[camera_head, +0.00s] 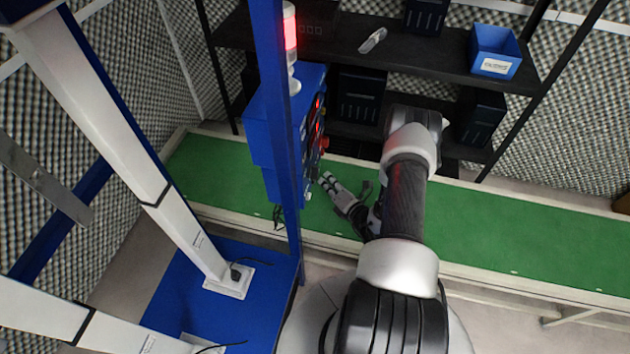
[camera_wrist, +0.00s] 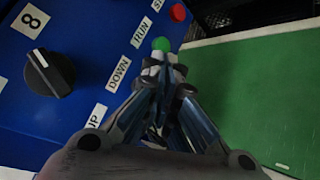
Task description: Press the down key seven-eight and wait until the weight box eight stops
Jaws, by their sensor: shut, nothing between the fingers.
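My gripper (camera_head: 329,182) is shut and empty, beside the lower part of the blue control box (camera_head: 262,135). In the wrist view the gripper (camera_wrist: 163,62) points over the right edge of the box's panel (camera_wrist: 75,15). A DOWN label (camera_wrist: 118,74) shows left of the fingers, between the UP label (camera_wrist: 97,116) and the RUN label (camera_wrist: 142,32). The down key itself is hidden behind my gripper. A green button (camera_wrist: 161,44) shows just past the fingertips; I cannot tell whether they touch anything. I cannot identify weight box eight in either view.
A black knob (camera_wrist: 50,73) sits below the 8 label (camera_wrist: 30,20), and a red button (camera_wrist: 178,12) is farther up. A lit red lamp (camera_head: 290,30) tops the box. A green surface (camera_head: 510,235) runs behind my arm. Dark shelves (camera_head: 450,65) hold a blue bin (camera_head: 494,52).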

